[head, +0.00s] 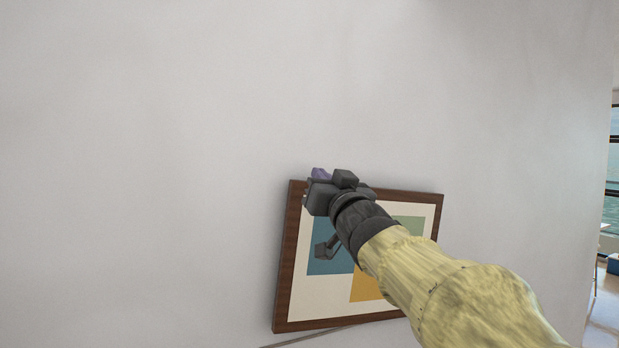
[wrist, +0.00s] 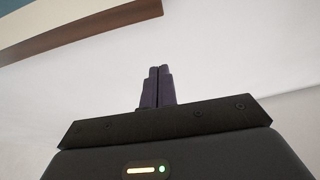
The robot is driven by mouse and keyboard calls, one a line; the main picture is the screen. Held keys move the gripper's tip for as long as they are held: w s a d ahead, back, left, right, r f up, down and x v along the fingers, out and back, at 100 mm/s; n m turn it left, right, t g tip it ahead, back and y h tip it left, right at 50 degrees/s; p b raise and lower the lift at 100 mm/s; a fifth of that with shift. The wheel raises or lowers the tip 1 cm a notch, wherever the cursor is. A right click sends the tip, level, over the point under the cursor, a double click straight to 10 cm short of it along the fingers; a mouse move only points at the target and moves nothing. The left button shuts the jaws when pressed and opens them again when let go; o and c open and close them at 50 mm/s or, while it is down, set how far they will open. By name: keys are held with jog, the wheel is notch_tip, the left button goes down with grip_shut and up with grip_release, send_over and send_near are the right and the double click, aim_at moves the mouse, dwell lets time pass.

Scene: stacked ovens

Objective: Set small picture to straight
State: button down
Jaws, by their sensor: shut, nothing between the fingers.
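The small picture (head: 283,262) hangs on the pale wall in the head view, with a brown wooden frame and blue, green and yellow blocks on cream. It is tilted, its top edge sloping down to the right. My gripper (head: 320,174) is in front of its upper left corner, and my arm hides much of its middle and right. In the wrist view, the two dark fingers (wrist: 158,72) are together with nothing between them. A strip of the brown frame (wrist: 90,30) crosses the upper left there, apart from the fingertips in the image. I cannot tell whether they touch the picture.
The wall (head: 140,150) is bare to the left of and above the picture. A thin dark line (head: 305,337) shows just below the frame. A window (head: 612,165) and a bright room area are at the far right edge.

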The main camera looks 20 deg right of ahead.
notch_tip(320, 180, up, 3)
jog(key=p, duration=0.5)
send_over(297, 188)
jog(key=s+d, duration=0.1)
jog(key=d, duration=0.1)
jog(key=shift+s+a+r, duration=0.15)
jog(key=shift+s+a, duration=0.05)
jog(key=shift+a, duration=0.05)
notch_tip(297, 188, down, 2)
jog(key=shift+a+f, duration=0.15)
jog(key=shift+f, duration=0.05)
jog(key=shift+s+a+f, duration=0.1)
jog(key=shift+f, duration=0.9)
jog(key=shift+a+f+n+y+b, duration=0.25)
jog(key=shift+f+n+y+b, duration=0.25)
jog(key=shift+f+b, duration=0.6)
jog(key=shift+a+f+n+b, duration=0.25)
jog(key=shift+f+n+b, duration=0.1)
jog(key=shift+n+b, duration=0.25)
jog(key=shift+r, duration=0.1)
